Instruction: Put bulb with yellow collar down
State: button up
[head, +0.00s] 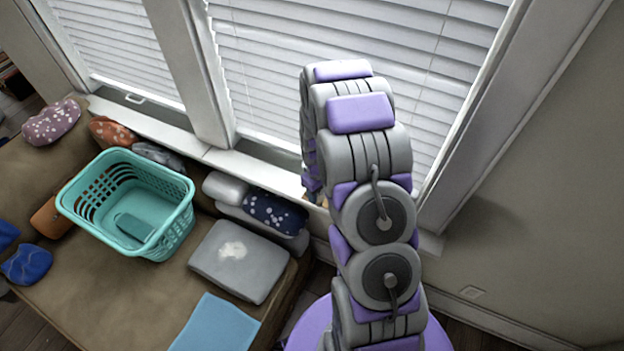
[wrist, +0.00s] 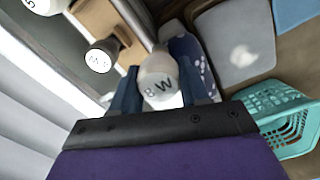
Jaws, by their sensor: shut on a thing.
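In the wrist view, my gripper (wrist: 158,88) has its two dark blue fingers on either side of a white bulb (wrist: 158,68) marked "8 W". The gripper is shut on this bulb. No yellow collar shows on it from this angle, so I cannot tell its collar colour. A second bulb (wrist: 99,58), with a dark collar, is to the left beside a light wooden piece (wrist: 100,18). Part of another white bulb (wrist: 45,5) shows at the top left edge. In the head view my arm hides the gripper and the held bulb.
A teal laundry basket (head: 165,232) stands on a brown couch (head: 95,290). A grey cushion (head: 240,262), a blue cloth (head: 217,325) and several pillows lie around it. Windows with white blinds (head: 270,60) and a white sill (head: 240,164) run behind the couch.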

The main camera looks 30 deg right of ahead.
jog(key=shift+w+d+f+b, duration=0.45)
jog(key=shift+w+f, duration=0.25)
jog(key=shift+w, duration=0.8)
jog(key=shift+w+d+f+b, duration=0.5)
jog(key=shift+w+f, duration=0.25)
jog(key=shift+w, duration=0.8)
jog(key=shift+w+d+f+b, duration=0.45)
jog(key=shift+w+f, duration=0.25)
jog(key=shift+w, duration=0.8)
jog(key=shift+a, duration=0.1)
jog(key=shift+f, duration=0.4)
jog(key=o, duration=0.9)
jog(key=shift+r, duration=0.1)
notch_tip(320, 180, up, 13)
jog(key=p, duration=0.3)
jog(key=shift+a+f, duration=0.1)
jog(key=shift+f, duration=0.1)
